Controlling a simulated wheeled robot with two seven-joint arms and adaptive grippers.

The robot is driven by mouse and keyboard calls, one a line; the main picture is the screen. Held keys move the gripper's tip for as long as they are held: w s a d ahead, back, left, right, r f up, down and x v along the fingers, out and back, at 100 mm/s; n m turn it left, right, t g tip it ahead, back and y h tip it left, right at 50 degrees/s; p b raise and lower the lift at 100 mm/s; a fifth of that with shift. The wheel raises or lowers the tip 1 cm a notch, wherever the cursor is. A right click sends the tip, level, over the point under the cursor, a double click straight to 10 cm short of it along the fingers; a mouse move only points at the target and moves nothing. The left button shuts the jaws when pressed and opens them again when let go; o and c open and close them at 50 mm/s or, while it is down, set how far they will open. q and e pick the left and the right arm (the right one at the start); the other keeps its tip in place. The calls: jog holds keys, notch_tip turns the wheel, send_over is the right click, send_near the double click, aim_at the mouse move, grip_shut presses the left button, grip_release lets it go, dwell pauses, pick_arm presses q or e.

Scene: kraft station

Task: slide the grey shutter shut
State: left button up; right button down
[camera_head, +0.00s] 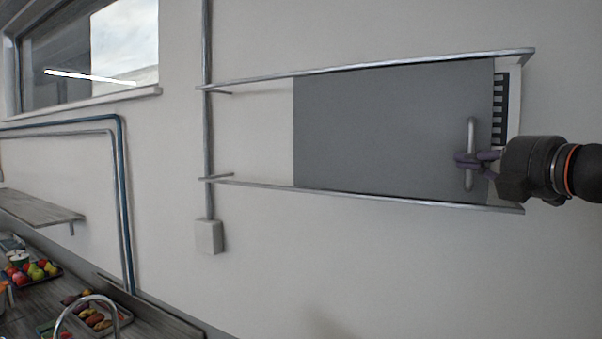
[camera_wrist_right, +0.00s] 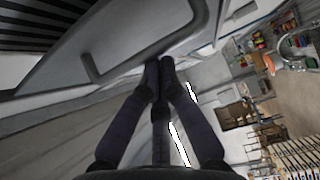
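The grey shutter (camera_head: 390,125) is a flat panel on the wall between an upper rail (camera_head: 390,66) and a lower rail (camera_head: 390,197). Its upright bar handle (camera_head: 471,130) is near its right edge; the bar also shows in the right wrist view (camera_wrist_right: 110,72). A strip of a dark slatted opening (camera_head: 500,108) shows just right of the shutter. My right gripper (camera_head: 462,160) comes in from the right, its purple fingers at the handle's middle. In the right wrist view, its fingertips (camera_wrist_right: 160,66) are close together at the bar. My left gripper is out of view.
Left of the shutter, bare wall shows between the rails, up to a vertical pipe (camera_head: 207,130) with a box (camera_head: 209,237) below. A counter with a fruit tray (camera_head: 33,285) and a tap (camera_head: 92,300) stands at the lower left.

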jog(key=s+d, duration=0.1)
jog(key=s+d+b, duration=0.1)
jog(key=d, duration=0.1)
jog(key=s+d, duration=0.1)
jog(key=shift+d, duration=0.35)
jog(key=shift+a, duration=0.1)
